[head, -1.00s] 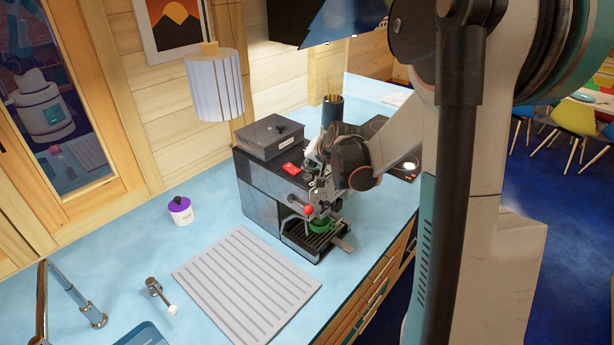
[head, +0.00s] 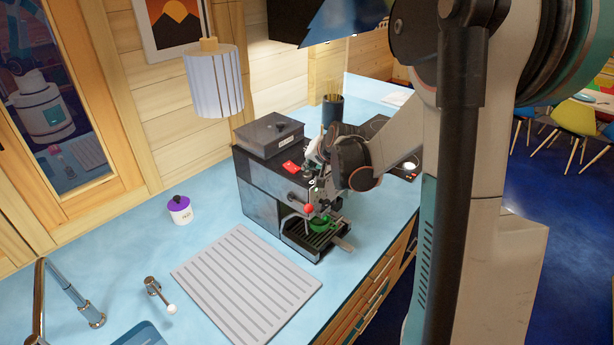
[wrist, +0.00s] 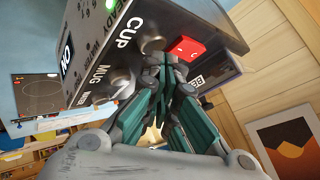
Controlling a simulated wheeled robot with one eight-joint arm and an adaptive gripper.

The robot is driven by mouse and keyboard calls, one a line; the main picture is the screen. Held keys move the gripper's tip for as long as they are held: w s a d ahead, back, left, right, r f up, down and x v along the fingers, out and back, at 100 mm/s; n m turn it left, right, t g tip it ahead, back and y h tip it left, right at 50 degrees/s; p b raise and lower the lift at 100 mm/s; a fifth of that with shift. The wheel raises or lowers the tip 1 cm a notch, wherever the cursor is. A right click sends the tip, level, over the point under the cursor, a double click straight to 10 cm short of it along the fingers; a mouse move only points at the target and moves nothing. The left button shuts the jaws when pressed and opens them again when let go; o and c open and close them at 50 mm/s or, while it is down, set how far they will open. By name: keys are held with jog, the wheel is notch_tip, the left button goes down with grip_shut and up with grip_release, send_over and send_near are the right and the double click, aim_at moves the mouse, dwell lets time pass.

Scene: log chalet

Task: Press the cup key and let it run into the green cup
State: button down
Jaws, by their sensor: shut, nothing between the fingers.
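The coffee machine (head: 265,205) stands on the blue counter. In the wrist view its panel fills the upper part, with a round cup key (wrist: 150,40) by the CUP label and a mug key (wrist: 120,78) by the MUG label. My gripper (wrist: 164,62) is shut and empty. Its fingertips are close to the cup key, on the red part's side; I cannot tell whether they touch it. The green cup (head: 320,224) stands on the machine's drip tray, partly hidden by the spout parts. I cannot see any liquid in it.
A red piece (wrist: 187,48) is near my fingertips on the machine. A dark box (head: 268,137) sits on top of it. A ribbed grey mat (head: 245,285) and a white jar with a purple lid (head: 180,210) are to the left. A pendant lamp (head: 213,82) hangs nearby.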

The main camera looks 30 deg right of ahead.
jog(key=shift+f+b, duration=0.6)
dwell(0.8)
jog(key=shift+r, duration=0.1)
jog(key=shift+r+p, duration=0.6)
jog(key=shift+r, duration=0.35)
jog(key=shift+r, duration=0.15)
jog(key=shift+r+p, duration=1.55)
jog(key=shift+r, duration=0.85)
